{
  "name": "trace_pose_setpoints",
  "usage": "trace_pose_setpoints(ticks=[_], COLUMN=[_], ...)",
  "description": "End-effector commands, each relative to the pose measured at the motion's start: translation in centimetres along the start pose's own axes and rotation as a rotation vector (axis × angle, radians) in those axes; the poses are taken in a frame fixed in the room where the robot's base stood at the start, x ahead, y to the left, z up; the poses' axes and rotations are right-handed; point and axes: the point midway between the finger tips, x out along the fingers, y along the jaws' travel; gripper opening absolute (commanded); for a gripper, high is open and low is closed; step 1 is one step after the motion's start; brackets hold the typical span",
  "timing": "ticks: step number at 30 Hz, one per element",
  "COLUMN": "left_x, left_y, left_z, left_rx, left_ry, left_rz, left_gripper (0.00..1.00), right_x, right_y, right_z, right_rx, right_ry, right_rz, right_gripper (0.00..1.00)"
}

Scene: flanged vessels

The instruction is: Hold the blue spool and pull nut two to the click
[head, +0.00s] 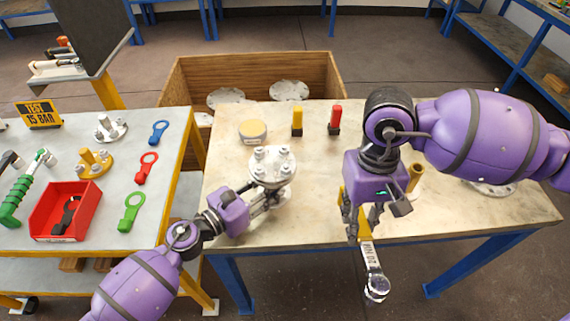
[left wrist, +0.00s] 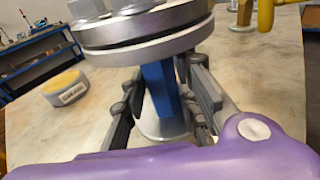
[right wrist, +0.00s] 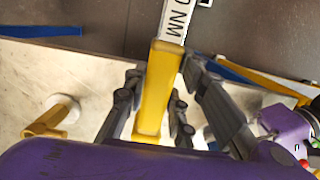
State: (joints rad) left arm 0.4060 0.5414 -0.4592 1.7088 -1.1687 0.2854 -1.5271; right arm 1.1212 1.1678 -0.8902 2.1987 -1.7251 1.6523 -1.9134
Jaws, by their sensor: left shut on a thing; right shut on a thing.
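The blue spool (left wrist: 162,92) stands upright on the table, with a bolted grey flange (head: 272,165) on top. My left gripper (left wrist: 165,100) is shut around the blue neck below the flange; in the head view the flange hides most of the neck. Several nuts sit on the flange top; I cannot tell which is nut two. My right gripper (right wrist: 152,105) is shut on the yellow grip of a torque wrench (right wrist: 158,85). In the head view the wrench (head: 373,270) hangs down past the table's front edge, its silver head lowest, apart from the spool.
A grease tin (head: 253,131), a yellow marker (head: 297,121) and a red marker (head: 335,119) stand behind the spool. A yellow spool (head: 414,177) stands beyond my right gripper. The left bench holds a red bin (head: 65,212) and coloured ring spanners (head: 146,168). A wooden crate (head: 260,72) stands behind.

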Motion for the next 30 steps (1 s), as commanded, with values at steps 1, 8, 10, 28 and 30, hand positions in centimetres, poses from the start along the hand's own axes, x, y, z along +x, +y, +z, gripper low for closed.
trace_pose_setpoints(ticks=[1, 8, 10, 28, 30], left_x=[0.0, 0.0, 0.0, 0.0, 0.0], left_y=[0.0, 0.0, 0.0, 0.0, 0.0], left_z=[0.0, 0.0, 0.0, 0.0, 0.0], left_rx=[0.001, 0.001, 0.001, 0.001, 0.001], left_ry=[0.0, 0.0, 0.0, 0.0, 0.0], left_rz=[0.001, 0.001, 0.001, 0.001, 0.001], left_gripper=[0.07, 0.07, 0.07, 0.07, 0.07], right_x=[-0.1, -0.1, -0.1, -4.4, -6.0], right_y=[0.0, 0.0, 0.0, -0.2, -0.4], right_z=[0.0, 0.0, 0.0, -4.3, -5.6], right_rx=[0.0, 0.0, 0.0, 0.467, 0.629], right_ry=[0.002, 0.002, 0.002, 0.049, 0.063], right_rz=[-0.001, -0.001, -0.001, -0.066, -0.084], right_gripper=[0.0, 0.0, 0.0, 0.0, 0.0])
